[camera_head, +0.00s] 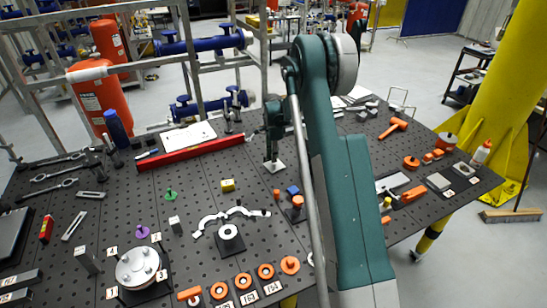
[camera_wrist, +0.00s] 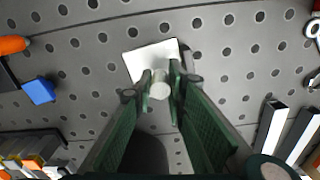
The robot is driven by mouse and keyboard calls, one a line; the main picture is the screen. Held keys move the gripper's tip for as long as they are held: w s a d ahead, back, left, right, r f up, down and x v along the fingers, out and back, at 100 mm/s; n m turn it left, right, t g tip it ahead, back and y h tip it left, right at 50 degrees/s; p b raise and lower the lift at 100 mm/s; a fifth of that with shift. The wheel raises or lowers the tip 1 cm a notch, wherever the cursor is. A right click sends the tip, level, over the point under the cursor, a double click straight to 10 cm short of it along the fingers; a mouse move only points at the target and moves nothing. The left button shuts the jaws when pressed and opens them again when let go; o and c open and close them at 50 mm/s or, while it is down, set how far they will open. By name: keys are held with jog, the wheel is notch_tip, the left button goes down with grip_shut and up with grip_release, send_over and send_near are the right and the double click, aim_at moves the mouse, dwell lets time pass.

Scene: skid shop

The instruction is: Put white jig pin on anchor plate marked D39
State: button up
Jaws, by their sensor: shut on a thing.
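My gripper (camera_head: 272,126) is above the middle of the perforated table, pointing down. In the wrist view its green fingers (camera_wrist: 160,88) are closed around the white jig pin (camera_wrist: 159,90), whose pale round end shows between the tips. A white square plate (camera_wrist: 138,62) lies just beyond the pin; in the head view this plate (camera_head: 274,167) is directly below my gripper. I cannot tell whether the pin touches it, or whether it belongs to the pin. A dark edge shows at the plate's right side. No D39 marking is readable.
A yellow block (camera_head: 228,185), blue block (camera_head: 293,190) and green peg (camera_head: 170,195) stand nearby. A curved silver clamp (camera_head: 232,213) lies in front. A red bar (camera_head: 190,154) lies behind left. Bare perforated table surrounds the white plate.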

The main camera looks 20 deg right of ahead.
jog(key=shift+f, duration=0.35)
jog(key=o, duration=0.6)
jog(key=shift+r, duration=0.2)
notch_tip(320, 180, up, 12)
jog(key=shift+b, duration=0.4)
dwell(0.8)
